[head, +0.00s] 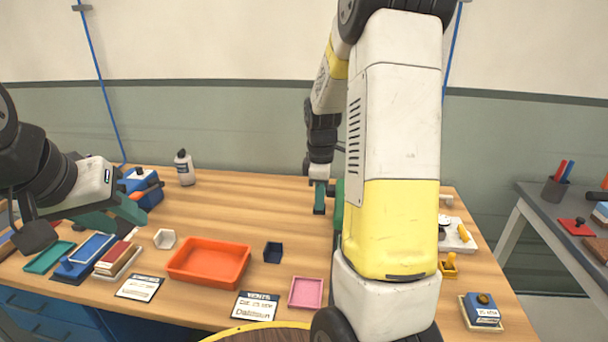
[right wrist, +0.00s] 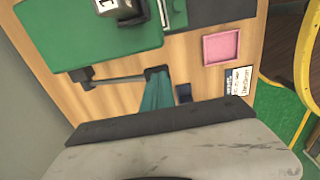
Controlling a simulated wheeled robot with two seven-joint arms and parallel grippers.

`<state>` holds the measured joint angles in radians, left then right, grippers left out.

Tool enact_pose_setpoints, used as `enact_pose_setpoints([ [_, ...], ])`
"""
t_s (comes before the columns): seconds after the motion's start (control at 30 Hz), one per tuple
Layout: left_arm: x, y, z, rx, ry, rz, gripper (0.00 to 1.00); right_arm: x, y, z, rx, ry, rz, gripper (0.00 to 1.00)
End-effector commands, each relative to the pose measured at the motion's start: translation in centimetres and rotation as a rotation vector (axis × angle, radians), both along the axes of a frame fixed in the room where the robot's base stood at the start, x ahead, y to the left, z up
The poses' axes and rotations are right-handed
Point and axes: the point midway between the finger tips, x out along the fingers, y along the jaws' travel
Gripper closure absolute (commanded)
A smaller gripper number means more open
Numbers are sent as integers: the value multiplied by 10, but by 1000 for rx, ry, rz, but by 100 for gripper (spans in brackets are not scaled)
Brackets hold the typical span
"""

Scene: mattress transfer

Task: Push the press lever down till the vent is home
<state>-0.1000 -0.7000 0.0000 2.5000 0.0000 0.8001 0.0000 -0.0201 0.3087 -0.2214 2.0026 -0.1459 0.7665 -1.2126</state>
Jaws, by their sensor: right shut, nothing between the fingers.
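The green press (right wrist: 95,35) fills the upper left of the right wrist view; in the head view only a green strip of it (head: 338,205) shows behind my right arm. Its grey lever (right wrist: 112,78) sticks out sideways and ends in a dark grip (right wrist: 156,72). My right gripper (right wrist: 158,88) is shut and empty, its teal fingertips at or very near that grip; contact is unclear. It also shows in the head view (head: 320,207). The vent cannot be made out. My left gripper (head: 130,212) hangs at the left, near a blue object; its finger gap is unclear.
An orange tray (head: 209,262), a pink tray (head: 306,292), a dark blue bin (head: 273,252) and label cards (head: 255,305) lie on the wooden table. A white bottle (head: 184,168) stands at the back. The table's middle left of my right arm is mostly clear.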

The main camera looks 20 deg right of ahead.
Motion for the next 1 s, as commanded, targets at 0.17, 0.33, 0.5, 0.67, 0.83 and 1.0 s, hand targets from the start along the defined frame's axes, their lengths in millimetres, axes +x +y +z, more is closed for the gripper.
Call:
enact_pose_setpoints([
  [0.17, 0, 0, 0, 0, 0, 0, 64, -12, 6, -28, -68, -135, 5, 100],
  [0.33, 0, 0, 0, 0, 0, 0, 64, -15, 6, -53, -86, -173, 0, 100],
  [0.5, 0, 0, 0, 0, 0, 0, 64, -17, 7, -77, -86, -170, -1, 100],
  [0.67, 0, 0, 0, 0, 0, 0, 64, -16, 7, -97, -86, -170, -1, 100],
  [0.83, 0, 0, 0, 0, 0, 0, 64, -14, 6, -112, -86, -172, -1, 100],
  [1.0, 0, 0, 0, 0, 0, 0, 64, -12, 5, -121, -86, -172, 0, 100],
])
